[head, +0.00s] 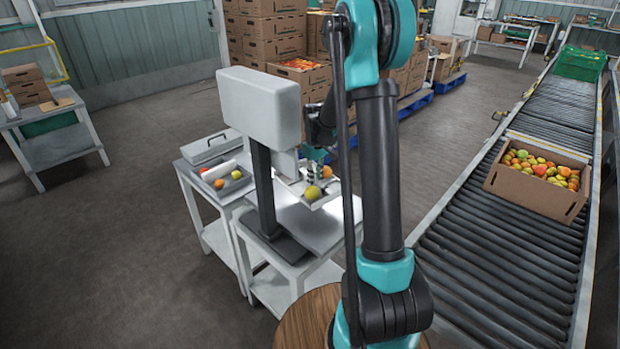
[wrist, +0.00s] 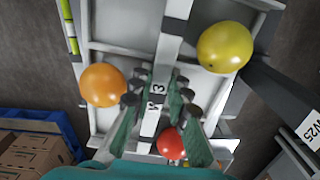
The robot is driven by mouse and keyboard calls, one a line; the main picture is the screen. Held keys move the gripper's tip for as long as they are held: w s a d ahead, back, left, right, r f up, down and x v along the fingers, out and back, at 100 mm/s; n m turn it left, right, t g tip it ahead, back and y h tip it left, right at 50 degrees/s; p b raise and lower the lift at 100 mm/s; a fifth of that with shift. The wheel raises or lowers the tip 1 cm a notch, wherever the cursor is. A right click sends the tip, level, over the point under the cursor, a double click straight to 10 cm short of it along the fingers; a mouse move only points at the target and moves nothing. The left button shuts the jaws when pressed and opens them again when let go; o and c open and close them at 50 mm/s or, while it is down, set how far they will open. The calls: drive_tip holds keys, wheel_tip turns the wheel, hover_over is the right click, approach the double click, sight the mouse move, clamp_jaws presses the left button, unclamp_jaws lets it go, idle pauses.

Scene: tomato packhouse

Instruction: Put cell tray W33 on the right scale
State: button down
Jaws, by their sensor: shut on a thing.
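A pale cell tray (head: 328,196) hangs from my gripper (head: 318,165), apparently above the plate (head: 322,228) of a scale with a dark column and a large grey head (head: 258,105). In the wrist view, my gripper (wrist: 157,92) is shut on the tray's central bar, whose label is partly hidden between the fingers; a W and a 3 show. The tray's cells (wrist: 128,32) hold an orange tomato (wrist: 103,85), a yellow one (wrist: 225,47) and a red one (wrist: 171,143). The gap between tray and plate is hard to judge.
Left of the scale, another tray (head: 240,187) with several tomatoes stands on a bench beside a grey box (head: 210,148). A label reading W25 (wrist: 315,128) shows in the wrist view. The roller conveyor (head: 480,260) with a tomato carton (head: 525,193) runs along the right.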

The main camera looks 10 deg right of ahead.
drive_tip(key=shift+w+a+n, duration=0.4)
drive_tip(key=shift+a+n, duration=0.2)
drive_tip(key=shift+n, duration=0.4)
drive_tip(key=shift+f, duration=4.15)
drive_tip(key=shift+f, duration=0.2)
drive_tip(key=c, duration=1.4)
unclamp_jaws()
drive_tip(key=c, duration=0.3)
drive_tip(key=shift+r, duration=3.5)
